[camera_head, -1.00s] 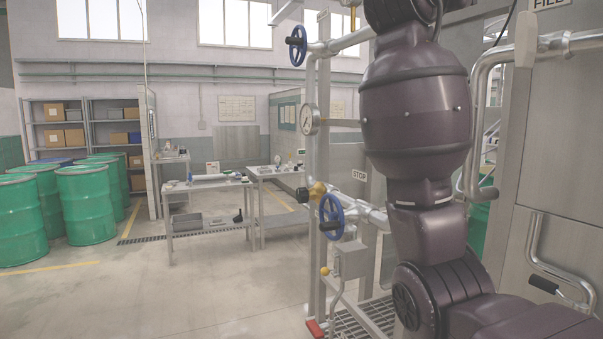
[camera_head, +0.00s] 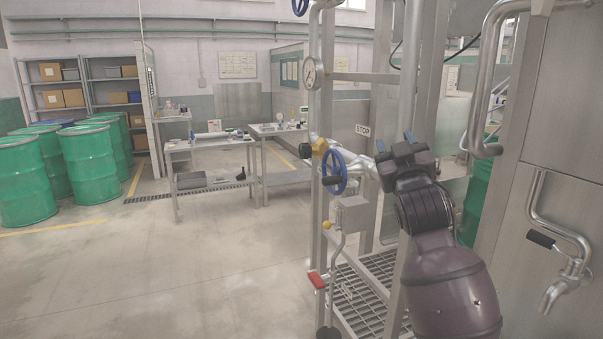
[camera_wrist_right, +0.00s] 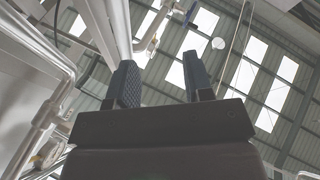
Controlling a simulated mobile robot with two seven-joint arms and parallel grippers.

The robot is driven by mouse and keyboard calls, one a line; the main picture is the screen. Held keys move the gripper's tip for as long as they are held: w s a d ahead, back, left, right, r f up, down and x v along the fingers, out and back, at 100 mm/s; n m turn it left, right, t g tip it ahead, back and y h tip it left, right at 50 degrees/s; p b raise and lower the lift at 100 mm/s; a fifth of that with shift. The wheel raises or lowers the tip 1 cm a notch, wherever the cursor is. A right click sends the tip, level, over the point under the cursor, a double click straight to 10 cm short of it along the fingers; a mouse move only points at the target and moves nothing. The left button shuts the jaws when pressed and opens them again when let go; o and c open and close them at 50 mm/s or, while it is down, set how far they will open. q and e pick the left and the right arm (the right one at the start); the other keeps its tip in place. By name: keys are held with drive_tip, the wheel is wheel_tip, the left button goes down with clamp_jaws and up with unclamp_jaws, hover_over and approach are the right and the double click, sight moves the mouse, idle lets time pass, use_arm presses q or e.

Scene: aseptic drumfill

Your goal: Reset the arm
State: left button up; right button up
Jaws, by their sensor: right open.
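My right arm rises from the bottom right of the head view. My left gripper is not in view.
A blue valve wheel (camera_head: 334,172) on the pipework is left of my right gripper. A steel pipe (camera_head: 487,75) and a tap (camera_head: 552,296) are on the right. Green drums (camera_head: 90,160) and a workbench (camera_head: 210,150) stand farther back. The floor at left is open.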

drive_tip(key=s+d+f+g, duration=0.15)
drive_tip(key=s+f, duration=0.25)
drive_tip(key=f, duration=0.7)
drive_tip(key=s+d+f+m+g+y, duration=0.15)
drive_tip(key=s+f, duration=0.25)
drive_tip(key=f, duration=0.6)
drive_tip(key=s+d+f+g, duration=0.15)
drive_tip(key=s+f, duration=0.25)
drive_tip(key=f, duration=0.7)
drive_tip(key=s+d+f+m+g+h, duration=0.1)
drive_tip(key=s+d+f+g, duration=0.1)
drive_tip(key=s+f, duration=0.9)
drive_tip(key=s+d+f+g+h, duration=0.1)
drive_tip(key=s+d+f+g, duration=0.2)
drive_tip(key=s+f, duration=0.7)
drive_tip(key=s+g, duration=0.1)
drive_tip(key=s, duration=0.2)
drive_tip(key=shift+s+f+m, duration=0.3)
drive_tip(key=shift+f+m, duration=0.05)
